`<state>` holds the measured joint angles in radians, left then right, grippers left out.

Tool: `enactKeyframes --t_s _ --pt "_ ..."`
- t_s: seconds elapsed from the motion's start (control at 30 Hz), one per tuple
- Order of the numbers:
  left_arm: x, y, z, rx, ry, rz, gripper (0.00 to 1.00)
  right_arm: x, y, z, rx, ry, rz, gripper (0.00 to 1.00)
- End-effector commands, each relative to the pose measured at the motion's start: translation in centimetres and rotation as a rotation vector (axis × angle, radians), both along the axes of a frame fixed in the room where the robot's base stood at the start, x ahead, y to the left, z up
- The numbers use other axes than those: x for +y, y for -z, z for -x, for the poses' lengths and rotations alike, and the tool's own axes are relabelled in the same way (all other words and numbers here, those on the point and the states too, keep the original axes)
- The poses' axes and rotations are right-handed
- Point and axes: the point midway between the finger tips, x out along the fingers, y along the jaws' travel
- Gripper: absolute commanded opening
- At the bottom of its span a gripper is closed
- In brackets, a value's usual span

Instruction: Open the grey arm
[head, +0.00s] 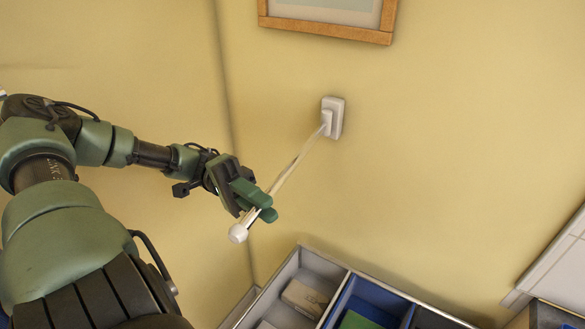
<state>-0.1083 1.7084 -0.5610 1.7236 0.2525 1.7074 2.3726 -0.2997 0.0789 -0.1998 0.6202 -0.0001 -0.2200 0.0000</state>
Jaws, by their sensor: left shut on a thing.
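The grey arm (292,168) is a thin pale rod that sticks out from a small light wall mount (334,112) on the yellow wall. It slants down and to the left and ends in a round white knob (237,233). My left gripper (259,205) is shut on the rod close to the knob end. Its green fingers hide a short part of the rod. My right gripper is not in view.
A divided box (343,262) with grey and blue compartments holding small packets stands below the rod. A wood-framed picture (330,30) hangs above the mount. White tiles (560,262) show at the lower right. The wall right of the mount is clear.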

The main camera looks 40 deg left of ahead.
Motion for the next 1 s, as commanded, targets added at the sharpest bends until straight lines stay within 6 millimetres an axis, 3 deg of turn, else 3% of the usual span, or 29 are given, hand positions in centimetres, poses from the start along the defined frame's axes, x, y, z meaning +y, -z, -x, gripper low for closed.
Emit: enactKeyframes --t_s 0.23,0.7,0.73,0.8,1.0 --pt "1.8 0.1 0.5 -0.002 0.062 0.0 0.0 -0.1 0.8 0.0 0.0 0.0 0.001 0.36" --pt "2.2 0.0 0.6 -0.001 0.073 0.001 0.0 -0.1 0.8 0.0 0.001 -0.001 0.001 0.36" --pt "2.2 0.0 0.6 -0.001 0.073 0.001 0.21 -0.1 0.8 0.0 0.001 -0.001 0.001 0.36" --pt "2.1 0.0 0.6 -0.002 0.073 0.001 0.38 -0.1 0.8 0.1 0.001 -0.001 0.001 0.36" --pt "2.1 0.0 0.6 -0.003 0.074 0.001 0.38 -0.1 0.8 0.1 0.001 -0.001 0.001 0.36"
